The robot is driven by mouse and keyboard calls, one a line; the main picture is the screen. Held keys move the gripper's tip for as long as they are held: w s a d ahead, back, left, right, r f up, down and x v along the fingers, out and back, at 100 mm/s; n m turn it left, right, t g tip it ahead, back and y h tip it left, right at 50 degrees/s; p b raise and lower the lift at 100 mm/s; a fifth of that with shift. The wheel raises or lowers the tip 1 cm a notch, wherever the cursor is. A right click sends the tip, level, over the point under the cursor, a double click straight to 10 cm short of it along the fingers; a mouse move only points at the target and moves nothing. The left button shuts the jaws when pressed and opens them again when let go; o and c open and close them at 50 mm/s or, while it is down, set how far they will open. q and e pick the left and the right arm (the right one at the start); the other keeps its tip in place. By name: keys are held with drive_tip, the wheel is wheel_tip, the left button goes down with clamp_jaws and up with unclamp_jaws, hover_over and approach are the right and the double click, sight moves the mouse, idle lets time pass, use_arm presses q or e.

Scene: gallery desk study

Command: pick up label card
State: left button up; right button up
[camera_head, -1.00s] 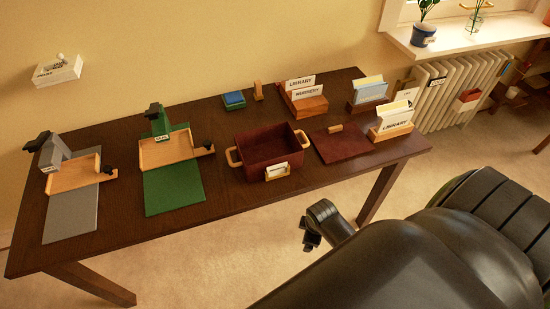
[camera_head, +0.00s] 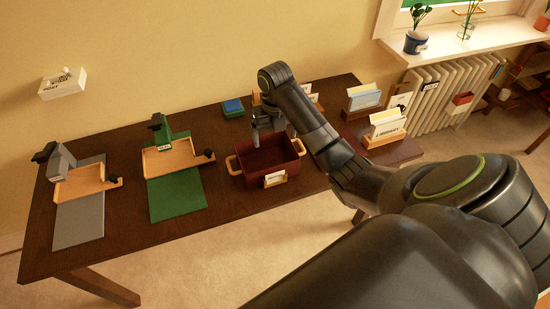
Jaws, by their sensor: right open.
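Label cards stand in wooden holders on the desk. One white card reading LIBRARY (camera_head: 389,133) is in the front right holder (camera_head: 384,140). Another holder at the back is mostly hidden behind my right arm; only the edge of a white card (camera_head: 313,87) shows. A small label card (camera_head: 275,178) sits in a light wooden frame on the front of the dark red box (camera_head: 255,181). My right gripper (camera_head: 268,136) is open, pointing down over the back of the red box, with nothing seen between its fingers. My left gripper is not in view.
A grey stand (camera_head: 62,160) and a green stand (camera_head: 165,133), each with a wooden tray, occupy the left half. Blue-green pads (camera_head: 233,107) lie at the back. Another card holder (camera_head: 362,112) stands back right. My right arm crosses the desk's right side.

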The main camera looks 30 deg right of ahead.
drive_tip(key=b, duration=1.1)
hover_over(275, 173)
drive_tip(key=shift+n, duration=0.4)
drive_tip(key=f, duration=1.1)
drive_tip(key=shift+w+d, duration=0.1)
drive_tip(key=shift+w, duration=0.15)
drive_tip(key=shift+f, duration=0.25)
drive_tip(key=f, duration=0.1)
drive_tip(key=f+p, duration=0.1)
drive_tip(key=f, duration=0.2)
drive_tip(key=shift+s, duration=0.35)
drive_tip(key=shift+f, duration=0.6)
drive_tip(key=c, duration=1.1)
